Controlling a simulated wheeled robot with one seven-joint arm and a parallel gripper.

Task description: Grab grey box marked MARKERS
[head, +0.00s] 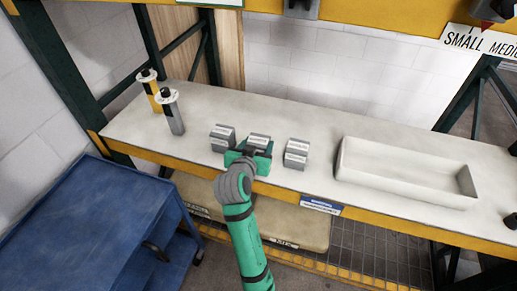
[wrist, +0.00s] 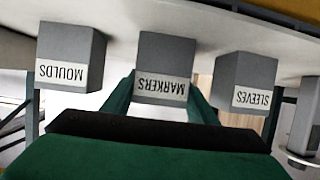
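The grey box marked MARKERS (wrist: 165,60) is in the middle of the wrist view, its label upside down there. In the head view it is the middle grey box (head: 259,140) of three on the bench. My gripper (wrist: 161,85) is open, with one green finger at each side of the box's near part. Small gaps seem to show, and I cannot tell whether either finger touches it. In the head view my green gripper (head: 249,158) is right in front of the box and hides its lower part.
Grey boxes marked MOULDS (wrist: 70,55) and SLEEVES (wrist: 243,80) stand close on either side. A blue cart (head: 90,215) stands at lower left.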

